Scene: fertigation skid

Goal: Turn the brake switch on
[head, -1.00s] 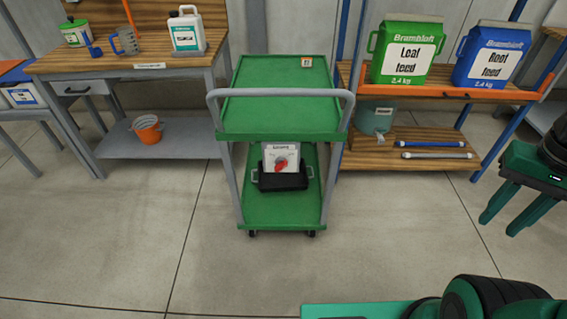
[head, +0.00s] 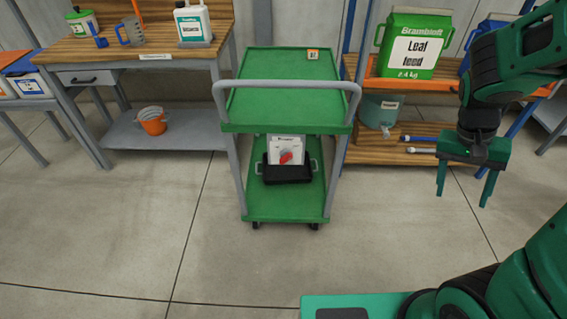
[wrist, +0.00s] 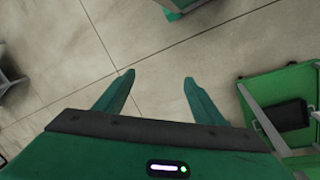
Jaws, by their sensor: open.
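A white box with a red rotary knob (head: 286,157) on its front stands on the lower shelf of the green cart (head: 258,207). I take the knob for the brake switch; the label above it is too small to read, and its setting is unclear. A black tray (head: 287,174) sits in front of the box. My gripper (head: 463,198) is open and empty, pointing down, well to the right of the cart. In the wrist view its fingers (wrist: 159,78) are apart over bare floor. The cart (wrist: 249,95) is at the right there, with the knob not visible.
The cart's upper deck and grey handle (head: 287,86) overhang the lower shelf. A workbench (head: 150,67) stands left, with an orange bucket (head: 153,121) beneath. The floor before the cart is clear.

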